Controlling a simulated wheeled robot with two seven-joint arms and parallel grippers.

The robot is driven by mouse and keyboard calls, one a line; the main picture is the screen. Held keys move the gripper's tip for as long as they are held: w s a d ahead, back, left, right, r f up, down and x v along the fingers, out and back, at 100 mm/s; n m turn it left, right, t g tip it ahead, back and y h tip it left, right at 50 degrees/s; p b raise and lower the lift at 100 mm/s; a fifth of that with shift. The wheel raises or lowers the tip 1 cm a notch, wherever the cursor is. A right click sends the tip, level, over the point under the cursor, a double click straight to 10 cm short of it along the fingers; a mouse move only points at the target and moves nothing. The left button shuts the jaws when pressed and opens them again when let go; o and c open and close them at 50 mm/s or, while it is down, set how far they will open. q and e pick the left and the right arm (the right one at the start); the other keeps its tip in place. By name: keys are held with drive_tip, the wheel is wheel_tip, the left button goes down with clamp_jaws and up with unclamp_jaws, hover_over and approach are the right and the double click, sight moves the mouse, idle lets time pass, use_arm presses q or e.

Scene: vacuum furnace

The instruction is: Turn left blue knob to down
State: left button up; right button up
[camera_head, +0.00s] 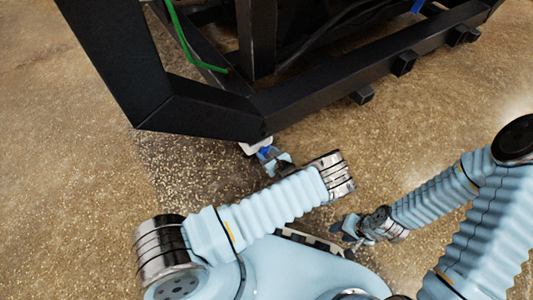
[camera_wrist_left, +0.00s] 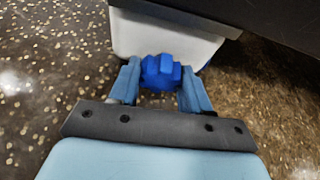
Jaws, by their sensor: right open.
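The blue knob (camera_wrist_left: 161,72) sits on a white block (camera_wrist_left: 165,38) in the left wrist view. In the head view the knob (camera_head: 266,151) is small and partly covered by my left gripper (camera_head: 274,160). In the left wrist view the two light-blue fingers of my left gripper (camera_wrist_left: 161,87) stand on either side of the knob, close against it. The knob's turn angle is hard to read. My right gripper (camera_head: 348,229) is open and empty, low above the floor and away from the knob.
A black metal frame (camera_head: 205,107) stands over the white block, its lower corner just above my left gripper. A green cable (camera_head: 181,36) runs inside it. The speckled brown floor (camera_head: 60,200) is clear to the left and right.

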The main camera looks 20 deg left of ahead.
use_arm(q)
drive_tip(key=c, duration=0.5)
drive_tip(key=shift+f+m+g+y+b, duration=0.2)
drive_tip(key=shift+m+g+y+b, duration=0.15)
drive_tip(key=shift+m+b, duration=0.45)
drive_tip(key=shift+d+m+g+y+b, duration=0.1)
drive_tip(key=shift+m+g+y+b, duration=0.2)
drive_tip(key=shift+b, duration=0.4)
drive_tip(key=shift+r+m+y, duration=0.15)
drive_tip(key=shift+m+y, duration=0.1)
drive_tip(key=shift+m, duration=0.15)
drive_tip(key=shift+w+m+g+y, duration=0.1)
drive_tip(key=shift+m+g+y, duration=0.4)
drive_tip(key=shift+m, duration=0.3)
